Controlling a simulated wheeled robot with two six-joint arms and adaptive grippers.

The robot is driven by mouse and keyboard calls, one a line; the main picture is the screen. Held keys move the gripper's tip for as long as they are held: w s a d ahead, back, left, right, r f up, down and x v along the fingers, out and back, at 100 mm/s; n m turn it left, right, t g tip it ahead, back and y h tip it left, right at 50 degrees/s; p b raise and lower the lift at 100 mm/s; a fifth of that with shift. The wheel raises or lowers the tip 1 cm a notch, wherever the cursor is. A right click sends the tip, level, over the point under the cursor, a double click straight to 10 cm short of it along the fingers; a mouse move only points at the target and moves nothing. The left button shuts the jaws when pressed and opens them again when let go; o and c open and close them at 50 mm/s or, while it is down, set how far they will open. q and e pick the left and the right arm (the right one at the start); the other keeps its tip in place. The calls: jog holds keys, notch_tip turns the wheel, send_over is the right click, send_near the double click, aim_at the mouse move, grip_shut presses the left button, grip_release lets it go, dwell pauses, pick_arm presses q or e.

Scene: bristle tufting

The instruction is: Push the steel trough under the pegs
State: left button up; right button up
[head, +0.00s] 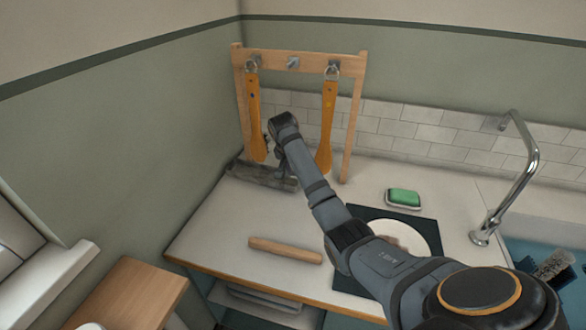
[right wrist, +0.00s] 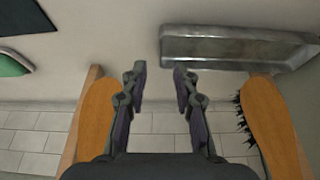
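The grey steel trough (head: 262,176) lies on the counter at the foot of the wooden rack, toward its left side. It also shows in the right wrist view (right wrist: 235,45). The pegs (head: 292,62) are on the rack's top bar; the middle one is bare. A wooden brush (head: 254,115) hangs from the left peg and another (head: 328,125) from the right peg. My right gripper (head: 277,160) is low between the brushes, beside the trough. In the right wrist view its fingers (right wrist: 160,76) are apart and empty. I cannot tell whether they touch the trough. My left gripper is out of view.
A rolling pin-like wooden rod (head: 285,250) lies near the counter's front edge. A white plate (head: 425,238) on a dark mat, a green sponge (head: 403,198) and a tap (head: 520,170) are to the right. The wall closes off the left.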

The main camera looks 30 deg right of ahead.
jog(key=x, duration=0.8)
jog(key=shift+f, duration=0.25)
jog(key=shift+w+d+f, duration=0.15)
jog(key=shift+d+f, duration=0.05)
jog(key=shift+f, duration=0.15)
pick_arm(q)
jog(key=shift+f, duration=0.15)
pick_arm(e)
jog(key=shift+f, duration=0.1)
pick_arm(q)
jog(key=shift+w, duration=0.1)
pick_arm(e)
grip_shut()
